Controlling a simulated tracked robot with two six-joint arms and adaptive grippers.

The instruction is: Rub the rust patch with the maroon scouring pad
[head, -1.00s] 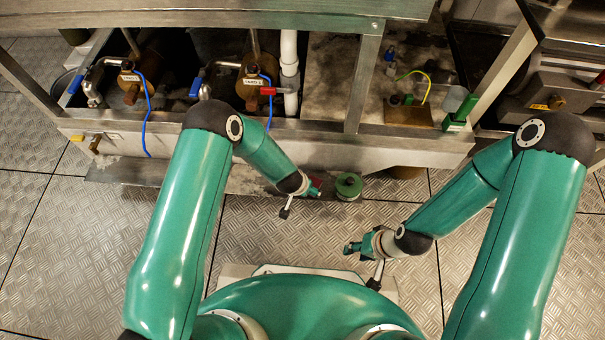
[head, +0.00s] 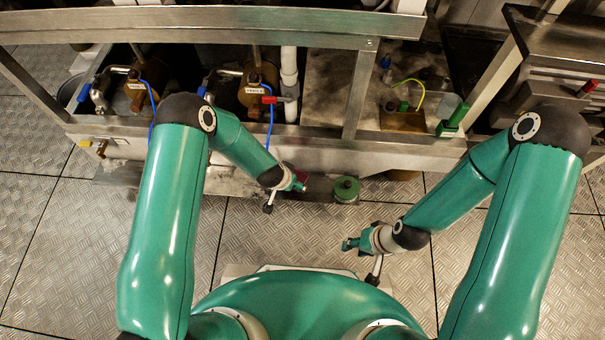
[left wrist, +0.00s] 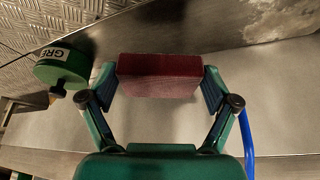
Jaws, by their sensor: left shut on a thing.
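My left gripper (head: 298,183) is shut on the maroon scouring pad (left wrist: 160,75), with one finger at each end of it. In the left wrist view the pad is held in front of a grey metal face. In the head view only a small part of the pad (head: 303,177) shows, close to the lower front of the steel frame. A mottled, pale brownish area (left wrist: 285,17) shows at the top right of the left wrist view; I cannot tell whether it is the rust patch. My right gripper (head: 352,243) hangs low over the floor, apart from everything; its fingers are too small to judge.
A green tin (head: 346,190) stands just right of my left gripper, and its label shows in the left wrist view (left wrist: 62,68). A steel rail (head: 200,18) crosses above valves with blue hoses (head: 270,130). The chequered floor (head: 80,240) is clear at left.

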